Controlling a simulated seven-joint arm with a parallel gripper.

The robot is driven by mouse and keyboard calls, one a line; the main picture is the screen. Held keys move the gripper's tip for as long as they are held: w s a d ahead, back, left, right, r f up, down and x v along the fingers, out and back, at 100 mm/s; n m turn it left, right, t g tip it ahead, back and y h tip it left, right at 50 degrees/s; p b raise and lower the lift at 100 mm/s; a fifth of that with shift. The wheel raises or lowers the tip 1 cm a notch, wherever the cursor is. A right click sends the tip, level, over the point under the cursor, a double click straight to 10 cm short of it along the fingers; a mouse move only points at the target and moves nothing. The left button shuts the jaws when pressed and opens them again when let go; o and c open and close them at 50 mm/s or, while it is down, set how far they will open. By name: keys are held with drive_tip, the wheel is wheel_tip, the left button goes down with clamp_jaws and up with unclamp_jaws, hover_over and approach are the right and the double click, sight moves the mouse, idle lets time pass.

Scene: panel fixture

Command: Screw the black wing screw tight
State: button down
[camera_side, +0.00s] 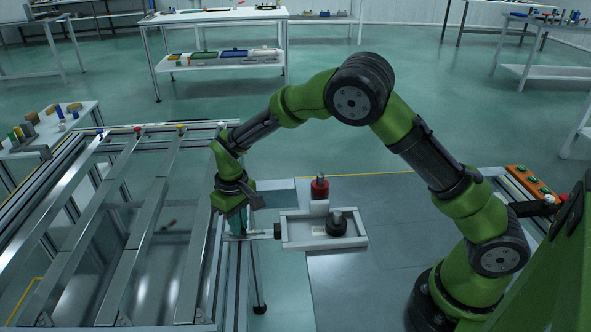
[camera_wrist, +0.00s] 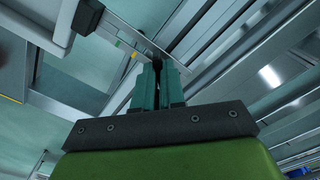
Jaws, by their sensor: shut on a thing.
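My gripper (camera_side: 237,222) points down at the right edge of the metal frame (camera_side: 186,262), beside a thin flat bracket. In the wrist view its two teal fingers (camera_wrist: 157,72) are close together. A small dark piece, which I take for the black wing screw (camera_wrist: 157,63), shows between the fingertips, against the flat metal strip. Most of it is hidden by the fingers, so its seating and angle cannot be told. In the side view the gripper hides it.
A white tray (camera_side: 290,245) with a black round part (camera_side: 336,224) stands right of the gripper, close by. A red cylinder (camera_side: 320,188) stands behind it. Blue, red and yellow knobs line the frame's far edge. The grey tabletop (camera_side: 365,285) in front is clear.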

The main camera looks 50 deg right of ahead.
drive_tip(key=m, duration=1.4)
drive_tip(key=shift+m, duration=0.4)
drive_tip(key=m, duration=0.6)
drive_tip(key=shift+r, duration=0.1)
drive_tip(key=m, duration=0.6)
drive_tip(key=shift+m, duration=0.3)
drive_tip(key=c, duration=1.2)
unclamp_jaws()
